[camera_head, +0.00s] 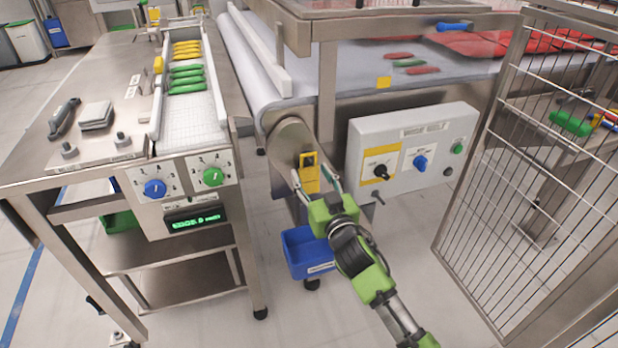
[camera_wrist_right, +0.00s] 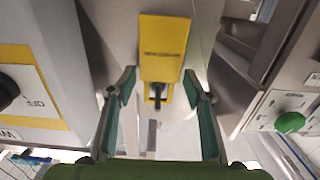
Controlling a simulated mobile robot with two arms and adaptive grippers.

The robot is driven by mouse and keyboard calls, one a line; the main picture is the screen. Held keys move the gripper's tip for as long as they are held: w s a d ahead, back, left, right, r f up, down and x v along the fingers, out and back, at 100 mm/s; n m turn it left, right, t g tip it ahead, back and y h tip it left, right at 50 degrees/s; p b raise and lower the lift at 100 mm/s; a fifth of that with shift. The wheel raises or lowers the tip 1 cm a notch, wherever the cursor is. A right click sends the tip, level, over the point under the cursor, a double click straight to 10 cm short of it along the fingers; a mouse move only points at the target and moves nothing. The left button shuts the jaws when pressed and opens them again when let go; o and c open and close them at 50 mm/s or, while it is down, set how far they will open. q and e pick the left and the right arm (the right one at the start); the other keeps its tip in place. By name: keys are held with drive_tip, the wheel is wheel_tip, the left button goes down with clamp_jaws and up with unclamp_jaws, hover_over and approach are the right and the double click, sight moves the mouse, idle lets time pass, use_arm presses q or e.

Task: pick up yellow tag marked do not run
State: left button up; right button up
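A yellow tag (camera_head: 311,182) hangs at the grey end of the conveyor, left of the control box. A small black part, perhaps a switch or lock, shows at its upper end in the head view. In the right wrist view the tag (camera_wrist_right: 163,50) is at top centre, with printing too small to read and the black part (camera_wrist_right: 157,92) below it. My right gripper (camera_head: 315,182) is open, its two fingers on either side of the tag's line. In the wrist view the fingers (camera_wrist_right: 158,82) are apart with nothing between their pads gripped. My left gripper is not in view.
A grey control box (camera_head: 412,150) with knobs stands close to the right of my right gripper. A blue bin (camera_head: 308,255) is below it. A steel bench (camera_head: 62,172) is at left and a wire cage door (camera_head: 490,165) at right.

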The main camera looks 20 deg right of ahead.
drive_tip(key=c, duration=0.5)
drive_tip(key=shift+o, duration=0.2)
drive_tip(key=shift+r, duration=0.1)
drive_tip(key=shift+r, duration=0.2)
use_arm(q)
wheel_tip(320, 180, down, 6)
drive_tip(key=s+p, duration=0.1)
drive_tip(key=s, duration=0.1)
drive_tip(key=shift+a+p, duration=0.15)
drive_tip(key=shift+p, duration=0.25)
use_arm(e)
drive_tip(key=s, duration=1.8)
drive_tip(key=shift+d+r, duration=0.35)
drive_tip(key=shift+r, duration=0.1)
